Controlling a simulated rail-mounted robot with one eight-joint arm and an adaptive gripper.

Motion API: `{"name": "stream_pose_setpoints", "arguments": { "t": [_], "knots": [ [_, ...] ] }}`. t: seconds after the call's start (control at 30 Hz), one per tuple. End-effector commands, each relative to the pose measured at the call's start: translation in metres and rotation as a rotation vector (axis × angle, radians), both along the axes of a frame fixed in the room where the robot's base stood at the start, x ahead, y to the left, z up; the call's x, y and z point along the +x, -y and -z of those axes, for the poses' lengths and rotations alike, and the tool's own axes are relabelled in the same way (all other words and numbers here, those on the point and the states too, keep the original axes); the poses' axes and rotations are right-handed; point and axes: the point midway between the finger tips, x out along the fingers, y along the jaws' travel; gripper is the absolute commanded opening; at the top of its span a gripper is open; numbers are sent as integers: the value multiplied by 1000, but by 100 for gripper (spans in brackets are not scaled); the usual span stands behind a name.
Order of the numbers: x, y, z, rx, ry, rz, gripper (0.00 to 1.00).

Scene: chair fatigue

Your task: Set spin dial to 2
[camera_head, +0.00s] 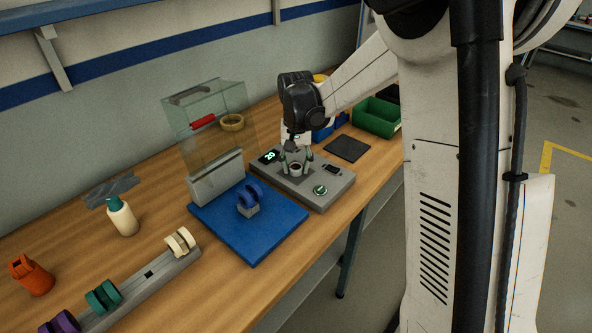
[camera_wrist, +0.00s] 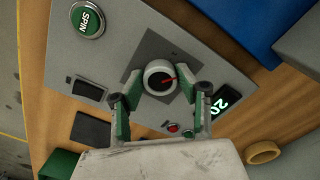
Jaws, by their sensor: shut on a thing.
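The spin dial (camera_wrist: 158,77) is a round knob with a pale rim, a dark centre and a red pointer, set on a dark square plate of the grey control box. In the wrist view the pointer aims to the right and slightly up. My gripper (camera_wrist: 161,86) has its green-padded fingers on both sides of the dial and is shut on it. In the head view my gripper (camera_head: 296,163) reaches down onto the box from above. A lit display (camera_wrist: 221,103) reads 20. A green round button (camera_wrist: 88,20) is marked SPIN.
The grey control box (camera_head: 325,194) also has a dark rocker switch (camera_wrist: 89,89). A blue base plate (camera_head: 262,232) with a blue wheel (camera_head: 249,196) and a clear raised guard (camera_head: 215,120) adjoins it. A green bin (camera_head: 376,117) and a dark mat (camera_head: 347,148) lie beyond.

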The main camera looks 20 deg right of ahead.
Motion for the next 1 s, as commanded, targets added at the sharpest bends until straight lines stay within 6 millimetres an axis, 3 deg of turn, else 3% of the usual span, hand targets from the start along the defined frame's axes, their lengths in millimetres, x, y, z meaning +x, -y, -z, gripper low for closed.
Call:
{"name": "stream_pose_setpoints", "arguments": {
  "t": [0.5,1.0],
  "knots": [
    [1,0,0,0,1,334,7],
    [1,0,-1,0,1,396,7]
  ]
}}
